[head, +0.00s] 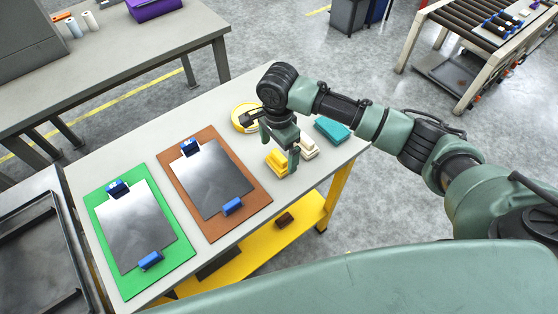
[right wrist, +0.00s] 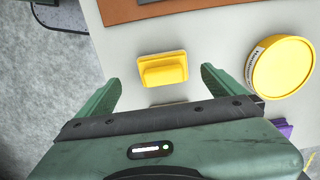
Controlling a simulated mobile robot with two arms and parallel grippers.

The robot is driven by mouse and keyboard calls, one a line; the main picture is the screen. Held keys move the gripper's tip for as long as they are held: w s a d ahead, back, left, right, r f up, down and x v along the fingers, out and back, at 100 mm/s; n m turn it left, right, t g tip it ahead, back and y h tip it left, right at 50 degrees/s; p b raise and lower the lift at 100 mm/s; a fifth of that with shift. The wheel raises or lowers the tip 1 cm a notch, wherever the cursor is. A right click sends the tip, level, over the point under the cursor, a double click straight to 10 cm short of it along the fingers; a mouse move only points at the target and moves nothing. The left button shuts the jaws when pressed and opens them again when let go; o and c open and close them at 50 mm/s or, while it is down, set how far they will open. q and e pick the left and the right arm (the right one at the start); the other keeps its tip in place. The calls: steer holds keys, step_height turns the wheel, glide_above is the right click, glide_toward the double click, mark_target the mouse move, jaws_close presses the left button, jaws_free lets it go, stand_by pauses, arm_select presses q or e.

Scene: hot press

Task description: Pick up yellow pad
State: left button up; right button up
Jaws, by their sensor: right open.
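The yellow pad (head: 277,161) lies on the light grey table, right of the brown clipboard board. In the right wrist view the yellow pad (right wrist: 163,69) lies just beyond and between my fingers, not touched. My right gripper (head: 280,147) points down above the table, close over the pad, and partly covers it in the head view. In the right wrist view the right gripper (right wrist: 157,92) has its fingers wide apart with nothing between them. My left gripper is not in view.
A white pad (head: 309,147) and a teal pad (head: 332,130) lie right of the yellow pad. A round yellow container (head: 244,118) stands behind; it also shows in the right wrist view (right wrist: 284,66). Brown (head: 257,188) and green (head: 106,240) boards with metal plates fill the table's left.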

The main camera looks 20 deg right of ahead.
mark_target(279, 155)
steer(key=f, duration=0.2)
steer(key=f+p, duration=0.1)
steer(key=f, duration=0.2)
steer(key=shift+w+d+f, duration=0.2)
steer(key=shift+w+f, duration=0.1)
steer(key=shift+f, duration=0.05)
steer(key=c, duration=1.5)
